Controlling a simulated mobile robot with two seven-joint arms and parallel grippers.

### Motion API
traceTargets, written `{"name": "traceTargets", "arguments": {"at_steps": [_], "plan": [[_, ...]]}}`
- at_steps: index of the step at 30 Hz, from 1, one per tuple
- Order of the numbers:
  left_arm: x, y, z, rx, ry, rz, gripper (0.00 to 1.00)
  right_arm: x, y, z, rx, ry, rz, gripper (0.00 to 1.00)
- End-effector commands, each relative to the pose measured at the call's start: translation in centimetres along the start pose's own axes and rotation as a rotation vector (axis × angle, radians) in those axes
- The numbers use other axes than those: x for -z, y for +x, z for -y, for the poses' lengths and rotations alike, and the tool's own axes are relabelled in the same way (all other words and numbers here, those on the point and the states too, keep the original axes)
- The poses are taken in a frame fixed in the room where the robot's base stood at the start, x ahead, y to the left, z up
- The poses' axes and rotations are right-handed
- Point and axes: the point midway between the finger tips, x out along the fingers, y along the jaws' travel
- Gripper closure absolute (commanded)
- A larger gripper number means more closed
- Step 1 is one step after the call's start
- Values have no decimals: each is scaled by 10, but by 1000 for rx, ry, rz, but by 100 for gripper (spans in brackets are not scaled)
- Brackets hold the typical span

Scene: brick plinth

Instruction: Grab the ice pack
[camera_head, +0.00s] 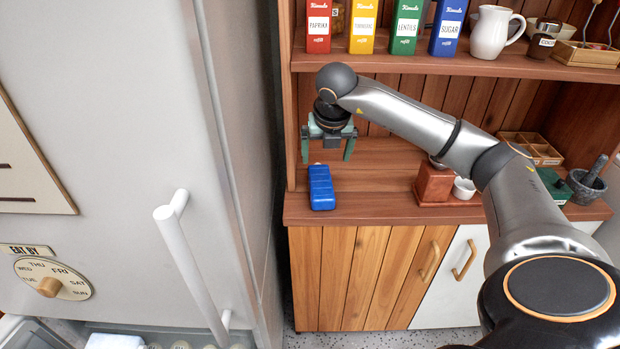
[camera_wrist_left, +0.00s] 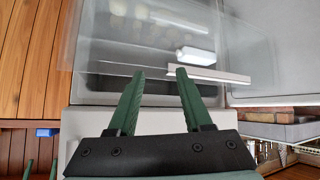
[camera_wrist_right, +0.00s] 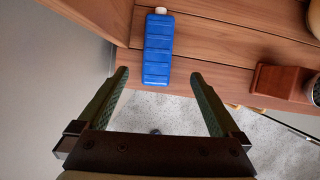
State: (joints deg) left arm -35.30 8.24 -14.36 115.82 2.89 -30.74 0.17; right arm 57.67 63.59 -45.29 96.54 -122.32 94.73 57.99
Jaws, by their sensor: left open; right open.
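A blue ice pack (camera_head: 321,188) with a ribbed body lies on the wooden counter of the cabinet, near its left end. In the right wrist view the ice pack (camera_wrist_right: 158,50) shows a white cap and lies beyond the fingertips, between their lines. My right gripper (camera_head: 328,158) is open and empty, above and just behind the ice pack in the head view; it also shows in the right wrist view (camera_wrist_right: 160,78). My left gripper (camera_wrist_left: 158,74) is open and empty in front of the open fridge drawer. The ice pack also shows small in the left wrist view (camera_wrist_left: 46,133).
A fridge (camera_head: 110,120) with a white handle (camera_head: 190,260) stands left of the counter. A shelf (camera_head: 450,65) with boxes and a jug (camera_head: 492,32) hangs above.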

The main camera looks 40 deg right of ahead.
Motion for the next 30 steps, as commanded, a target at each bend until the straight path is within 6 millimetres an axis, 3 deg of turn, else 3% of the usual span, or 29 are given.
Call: {"name": "traceTargets", "arguments": {"at_steps": [9,17,24,30], "plan": [[-18,-1,-3,-4,-6,29,50,2,56,0,2,-1,-5,0],[-17,-1,-3,-4,-6,26,50,2,77,-2,0,-3,-3,0],[-14,1,-2,-3,-4,16,50,4,112,-6,1,-1,-4,0],[-13,1,-1,-2,-4,14,50,4,121,-7,-1,-4,-2,0]]}}
